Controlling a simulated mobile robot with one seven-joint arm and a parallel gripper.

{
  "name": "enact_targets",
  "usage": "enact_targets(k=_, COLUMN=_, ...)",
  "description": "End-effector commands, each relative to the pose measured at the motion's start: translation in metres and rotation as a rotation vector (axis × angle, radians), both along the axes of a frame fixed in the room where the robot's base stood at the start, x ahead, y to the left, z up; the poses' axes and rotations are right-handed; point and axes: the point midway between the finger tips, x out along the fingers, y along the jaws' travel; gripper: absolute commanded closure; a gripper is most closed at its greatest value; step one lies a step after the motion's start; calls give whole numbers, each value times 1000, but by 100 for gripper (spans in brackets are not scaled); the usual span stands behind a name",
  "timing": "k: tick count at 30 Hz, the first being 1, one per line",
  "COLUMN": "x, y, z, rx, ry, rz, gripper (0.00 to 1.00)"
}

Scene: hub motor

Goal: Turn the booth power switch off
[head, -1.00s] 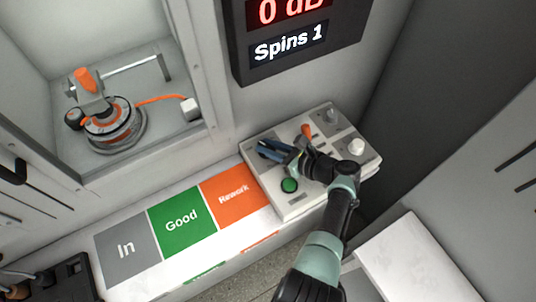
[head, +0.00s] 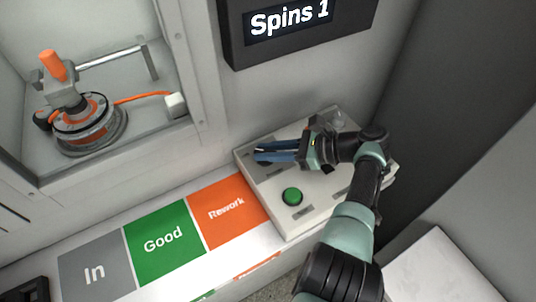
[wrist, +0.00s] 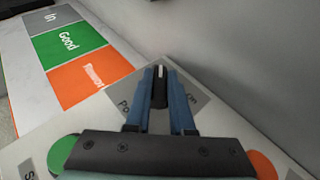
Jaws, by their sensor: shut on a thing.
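The booth power switch (wrist: 159,90) is a small black knob with a white line, on a grey plate with partly hidden lettering, in the wrist view. My gripper (wrist: 160,82) has its two blue fingers on either side of the knob, closed against it. The white line points away from my gripper, toward the top of the wrist view. In the head view my gripper (head: 258,155) reaches leftward over the back left corner of the control panel (head: 300,222). The fingers largely hide the knob there.
A green button (head: 292,196) sits near the panel's front, and an orange one (wrist: 262,164) shows in the wrist view. Grey, green and orange squares (head: 226,207) mark the bench at left. A booth with a clamped motor (head: 85,125) stands behind. A wall rises behind the panel.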

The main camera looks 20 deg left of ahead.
Motion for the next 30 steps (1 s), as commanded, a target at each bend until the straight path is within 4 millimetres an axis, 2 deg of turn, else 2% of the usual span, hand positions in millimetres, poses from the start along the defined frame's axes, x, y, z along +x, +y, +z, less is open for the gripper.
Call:
enact_targets(k=11, x=1, y=2, z=3, rx=6, ry=-4, rz=6, gripper=100)
enact_targets(k=12, x=1, y=2, z=3, rx=6, ry=-4, rz=6, gripper=77)
enact_targets(k=17, x=0, y=2, z=2, rx=4, ry=-3, rz=6, gripper=49)
enact_targets(k=26, x=0, y=0, z=1, rx=2, ry=-1, rz=4, gripper=49)
enact_targets(k=30, x=3, y=-12, z=6, rx=1, ry=-3, rz=1, gripper=49)
